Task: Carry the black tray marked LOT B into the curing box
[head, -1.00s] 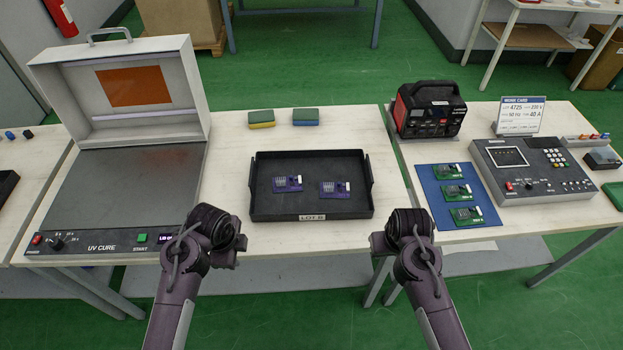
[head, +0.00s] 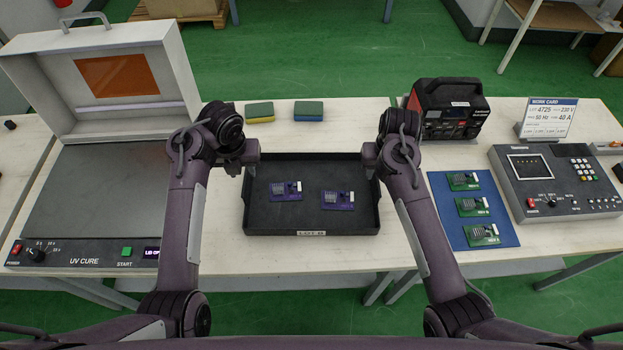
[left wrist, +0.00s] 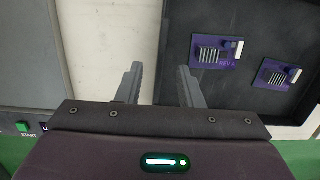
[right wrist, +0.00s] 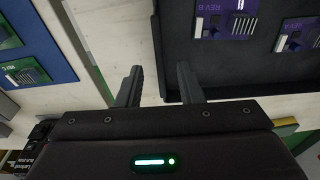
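The black LOT B tray (head: 310,217) lies on the bench with two purple circuit boards (head: 286,191) (head: 337,200) in it. My left gripper (head: 243,170) is at the tray's left wall and my right gripper (head: 373,170) at its right wall. In the left wrist view, the open fingers (left wrist: 160,85) appear on either side of the tray's left edge. In the right wrist view, the open fingers (right wrist: 158,85) appear on either side of the opposite edge. Neither is closed on it; finger depth is unclear. The curing box (head: 95,195), left of the tray, has its lid (head: 110,85) raised.
Two sponges (head: 260,113) (head: 308,111) lie behind the tray. Right of it are a blue mat (head: 450,235) with green boards, a red-black power unit (head: 447,110) and a grey console (head: 555,190). Bare bench separates tray and curing box.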

